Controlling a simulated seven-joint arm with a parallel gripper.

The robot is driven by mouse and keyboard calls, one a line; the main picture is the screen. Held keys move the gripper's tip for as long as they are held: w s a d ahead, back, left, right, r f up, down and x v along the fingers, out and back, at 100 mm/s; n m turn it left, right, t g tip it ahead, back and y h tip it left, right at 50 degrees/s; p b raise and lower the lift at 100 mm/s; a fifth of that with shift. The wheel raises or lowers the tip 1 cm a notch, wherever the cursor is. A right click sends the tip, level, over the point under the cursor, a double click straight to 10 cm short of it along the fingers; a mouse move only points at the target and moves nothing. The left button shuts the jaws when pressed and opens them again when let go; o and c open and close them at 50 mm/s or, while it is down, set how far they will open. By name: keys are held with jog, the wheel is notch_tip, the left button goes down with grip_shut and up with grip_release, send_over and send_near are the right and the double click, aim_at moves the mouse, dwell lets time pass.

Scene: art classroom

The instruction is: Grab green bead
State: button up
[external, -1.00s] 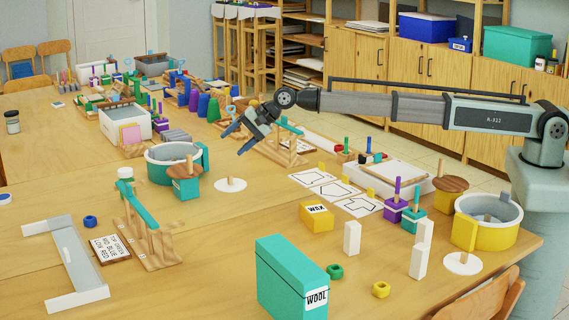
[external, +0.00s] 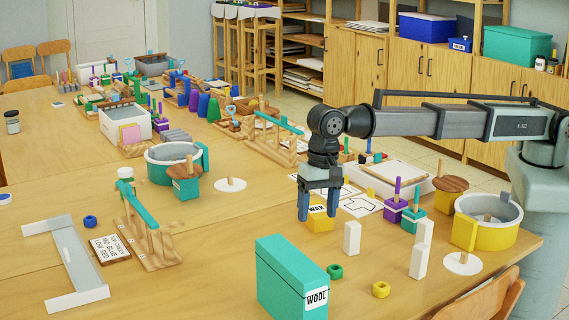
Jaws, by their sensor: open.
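A small green bead (external: 335,272) with a hole lies on the table just right of the tall teal WOOL box (external: 291,277). My gripper (external: 318,217) points down with its two blue fingers apart. In the picture it overlaps the yellow WAX box (external: 321,222), with one finger on each side of it; I cannot tell whether it is around the box or above it. Nothing shows held. The bead lies below and nearer the camera than my gripper, apart from it.
A yellow bead (external: 381,289) lies right of the green one. A blue bead (external: 90,221) lies far left. Bare table lies left of the WOOL box.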

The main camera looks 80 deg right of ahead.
send_over(335, 264)
jog(key=a, duration=0.1)
jog(key=shift+g+h, duration=0.3)
jog(key=shift+h, duration=0.1)
jog(key=f, duration=0.8)
jog(key=shift+a, duration=0.25)
jog(key=shift+s+f, duration=0.15)
jog(key=shift+f, duration=2.4)
jog(key=shift+c, duration=0.4)
jog(key=c, duration=1)
